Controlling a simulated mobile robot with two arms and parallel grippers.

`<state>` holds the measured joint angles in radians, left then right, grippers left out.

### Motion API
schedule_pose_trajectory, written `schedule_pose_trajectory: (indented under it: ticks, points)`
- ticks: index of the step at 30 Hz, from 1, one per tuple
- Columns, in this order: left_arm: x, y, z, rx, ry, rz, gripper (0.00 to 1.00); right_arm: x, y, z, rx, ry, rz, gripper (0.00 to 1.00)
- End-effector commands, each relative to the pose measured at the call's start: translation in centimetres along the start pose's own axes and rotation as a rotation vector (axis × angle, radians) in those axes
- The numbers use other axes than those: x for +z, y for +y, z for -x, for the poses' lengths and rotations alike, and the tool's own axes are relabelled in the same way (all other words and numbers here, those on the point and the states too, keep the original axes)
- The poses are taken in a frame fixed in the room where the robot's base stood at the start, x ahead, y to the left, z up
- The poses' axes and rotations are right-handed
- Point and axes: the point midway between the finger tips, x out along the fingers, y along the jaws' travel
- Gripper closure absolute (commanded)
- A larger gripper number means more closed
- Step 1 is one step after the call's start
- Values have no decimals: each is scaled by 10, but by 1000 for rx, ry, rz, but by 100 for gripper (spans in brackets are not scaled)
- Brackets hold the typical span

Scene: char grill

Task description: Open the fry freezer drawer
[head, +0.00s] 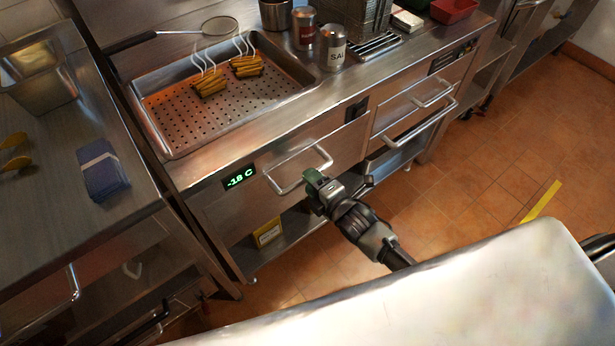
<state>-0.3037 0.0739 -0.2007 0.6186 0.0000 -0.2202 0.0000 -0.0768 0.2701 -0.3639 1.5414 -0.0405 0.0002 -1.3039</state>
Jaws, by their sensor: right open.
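The fry freezer drawer (220,207) is a steel front with a green "-18 C" display (240,177) at its left. Its bar handle (283,188) sticks out from the front. The drawer looks shut, flush with the cabinet. My right gripper (312,183) is open, close to the right part of the handle. Whether it touches the handle or the bar lies between its fingers, I cannot tell; the fingertips are partly hidden. My left gripper is not in view.
A perforated tray (170,125) with fries sits on the counter above. Another drawer with a handle (425,125) is to the right. A steel table (60,205) with a blue cloth (102,170) stands at left.

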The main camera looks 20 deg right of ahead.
Motion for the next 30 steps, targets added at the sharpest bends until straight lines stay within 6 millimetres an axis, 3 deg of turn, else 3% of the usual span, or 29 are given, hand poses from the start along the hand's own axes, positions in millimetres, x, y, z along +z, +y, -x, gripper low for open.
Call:
schedule_pose_trajectory:
  ticks: [6,15,24,30]
  points:
    - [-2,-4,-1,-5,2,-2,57,0,0,-20,0,0,-1,57]
    - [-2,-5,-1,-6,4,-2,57,0,-1,-22,-1,0,-1,57]
    - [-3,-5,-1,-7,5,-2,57,0,-1,-22,-1,0,-1,100]
    - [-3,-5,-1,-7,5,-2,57,0,-1,-22,-1,0,-1,100]
